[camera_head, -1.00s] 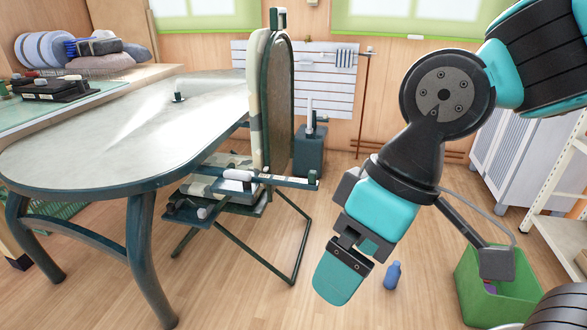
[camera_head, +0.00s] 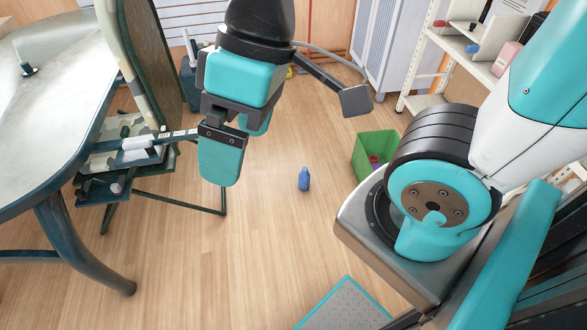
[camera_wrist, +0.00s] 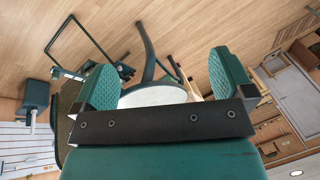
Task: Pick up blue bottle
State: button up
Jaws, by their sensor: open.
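The blue bottle (camera_head: 304,180) stands upright on the wooden floor in the head view, to the right of my gripper and left of the green crate. My gripper (camera_head: 225,165) hangs in the upper middle of the head view, clear of the bottle and with nothing in it. In the wrist view the two teal fingers of my gripper (camera_wrist: 162,85) stand wide apart, with the room seen between them. The bottle cannot be made out in the wrist view.
A green crate (camera_head: 366,146) with small items inside stands on the floor right of the bottle. A white shelf (camera_head: 470,62) is at the upper right. Floor around the bottle is clear.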

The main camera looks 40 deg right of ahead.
aim_at(303, 177)
jog(key=z, duration=0.3)
jog(key=k, duration=0.4)
jog(key=z, duration=1.5)
jog(key=i, duration=1.45)
jog(key=u, duration=0.45)
